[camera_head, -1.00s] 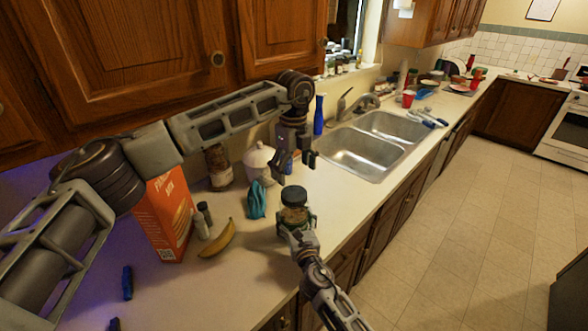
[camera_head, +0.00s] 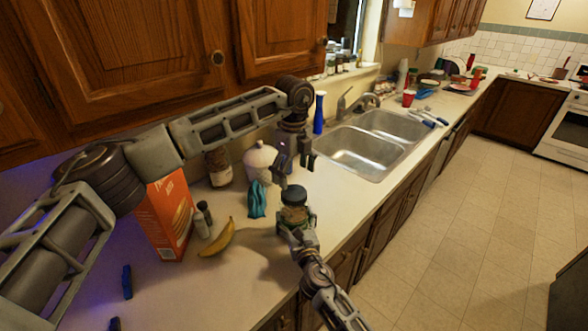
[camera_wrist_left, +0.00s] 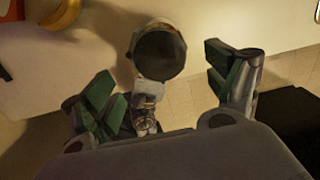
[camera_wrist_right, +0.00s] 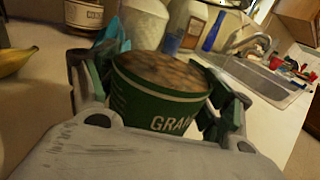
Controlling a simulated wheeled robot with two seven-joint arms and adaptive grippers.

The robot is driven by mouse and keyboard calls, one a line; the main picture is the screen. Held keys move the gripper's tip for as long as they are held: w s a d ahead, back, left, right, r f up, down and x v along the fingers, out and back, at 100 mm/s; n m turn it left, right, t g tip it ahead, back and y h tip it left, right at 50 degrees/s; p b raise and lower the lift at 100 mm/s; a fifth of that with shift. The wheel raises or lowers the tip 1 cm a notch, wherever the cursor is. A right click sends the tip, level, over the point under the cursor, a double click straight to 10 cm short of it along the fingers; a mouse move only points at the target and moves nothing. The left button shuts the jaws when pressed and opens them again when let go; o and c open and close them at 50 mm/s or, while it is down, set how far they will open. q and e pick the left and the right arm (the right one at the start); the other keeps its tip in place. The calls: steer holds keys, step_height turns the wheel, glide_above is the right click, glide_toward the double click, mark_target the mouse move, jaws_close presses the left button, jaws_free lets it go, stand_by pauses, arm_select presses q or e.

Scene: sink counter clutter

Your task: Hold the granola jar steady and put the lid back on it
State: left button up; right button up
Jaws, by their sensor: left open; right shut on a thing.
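The granola jar (camera_head: 294,214) stands upright near the counter's front edge. My right gripper (camera_head: 297,231) is shut around its lower part. In the right wrist view the jar's green label (camera_wrist_right: 165,108) sits between the fingers, with brown granola above it. The dark round lid (camera_head: 294,194) is at the top of the jar; it also shows from above in the left wrist view (camera_wrist_left: 160,52). I cannot tell how firmly it sits; the right wrist view does not show it. My left gripper (camera_head: 293,168) is open above the lid, apart from it, with nothing between its fingers.
A blue vase (camera_head: 319,113) and the sink (camera_head: 360,148) lie beyond. The counter's front edge is close.

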mark_target(294, 192)
arm_select(q)
steer(key=shift+f, duration=3.3)
